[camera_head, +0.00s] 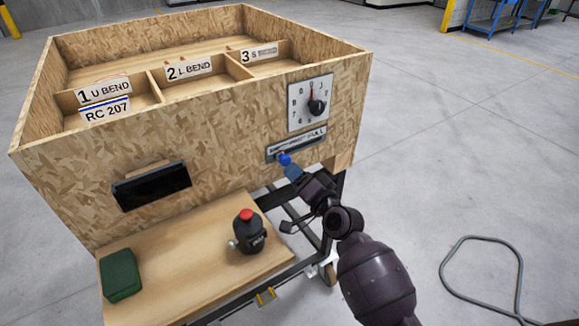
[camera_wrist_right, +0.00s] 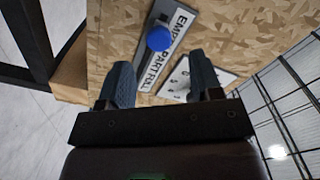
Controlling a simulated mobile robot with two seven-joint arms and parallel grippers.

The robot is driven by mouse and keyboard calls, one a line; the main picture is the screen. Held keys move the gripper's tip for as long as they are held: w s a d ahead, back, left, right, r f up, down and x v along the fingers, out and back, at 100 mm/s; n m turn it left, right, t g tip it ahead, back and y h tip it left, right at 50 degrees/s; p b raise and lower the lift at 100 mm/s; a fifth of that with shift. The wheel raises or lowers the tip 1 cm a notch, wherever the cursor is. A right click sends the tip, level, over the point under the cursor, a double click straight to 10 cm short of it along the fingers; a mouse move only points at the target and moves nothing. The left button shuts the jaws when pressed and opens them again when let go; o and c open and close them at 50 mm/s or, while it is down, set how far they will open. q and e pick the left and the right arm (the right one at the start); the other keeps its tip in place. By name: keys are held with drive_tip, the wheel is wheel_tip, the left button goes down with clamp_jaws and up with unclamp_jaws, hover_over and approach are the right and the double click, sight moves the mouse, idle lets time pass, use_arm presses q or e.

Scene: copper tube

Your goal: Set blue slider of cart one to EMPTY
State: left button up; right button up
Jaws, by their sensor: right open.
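The blue slider knob (camera_head: 284,159) sits on a grey plate (camera_head: 322,131) lettered EMPTY, PART, FULL, low on the cart's front panel. In the head view it is toward the left, EMPTY end. In the right wrist view, the blue knob (camera_wrist_right: 158,38) hides part of the lettering between EMP and PART on the plate (camera_wrist_right: 153,72); its exact setting is hard to tell. My right gripper (camera_head: 291,168) is at the knob in the head view. In the wrist view its blue-grey fingers (camera_wrist_right: 160,62) are open, with the knob ahead between them, not gripped. My left gripper is not in view.
The wooden cart (camera_head: 230,150) has labelled bins, a numbered dial (camera_head: 310,102) above the slider and a black handle (camera_head: 150,186). Its lower shelf (camera_head: 185,255) holds a red-topped black device (camera_head: 249,232) and a green box (camera_head: 120,275). Open floor and a cable (camera_head: 482,238) lie right.

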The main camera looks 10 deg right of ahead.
drive_tip(key=shift+v, duration=1.9)
